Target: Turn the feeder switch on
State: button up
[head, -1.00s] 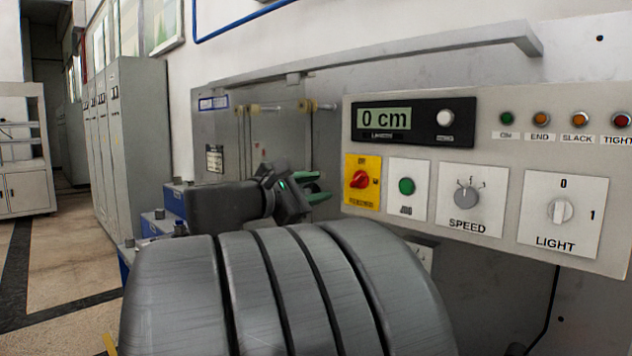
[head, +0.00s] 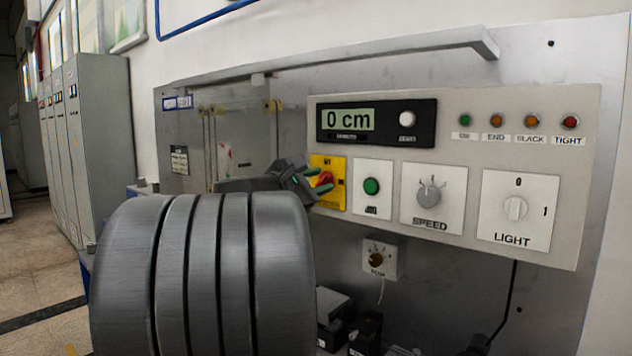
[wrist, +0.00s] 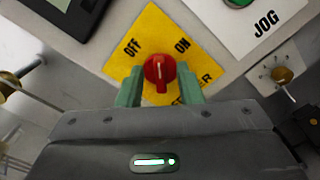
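The feeder switch is a red rotary knob (wrist: 159,70) on a yellow plate (wrist: 150,30) with OFF and ON labels. In the wrist view its white mark points about straight up, between the two labels. In the head view the knob (head: 325,179) is partly hidden by my gripper (head: 316,183). My gripper's two green fingers (wrist: 160,88) stand apart on either side of the knob, with small gaps showing. I cannot tell whether either finger touches it.
The green JOG button (head: 371,186), SPEED dial (head: 429,193) and LIGHT switch (head: 515,208) lie to the right on the same panel. The display (head: 347,120) above reads 0 cm. A smaller dial box (head: 378,258) is below. A metal rail (head: 400,52) juts out above.

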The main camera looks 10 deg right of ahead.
grip_shut()
jog(key=shift+f+b, duration=0.15)
jog(key=shift+b, duration=0.3)
jog(key=shift+f+m+b, duration=0.15)
jog(key=shift+m+b, duration=0.55)
jog(key=shift+b, duration=0.2)
jog(key=m+b, duration=0.2)
jog(key=b, duration=0.1)
jog(key=shift+f, duration=0.15)
jog(key=m+b, duration=0.3)
jog(key=shift+b, duration=0.35)
jog(key=shift+m+b, duration=0.95)
jog(key=shift+m, duration=0.35)
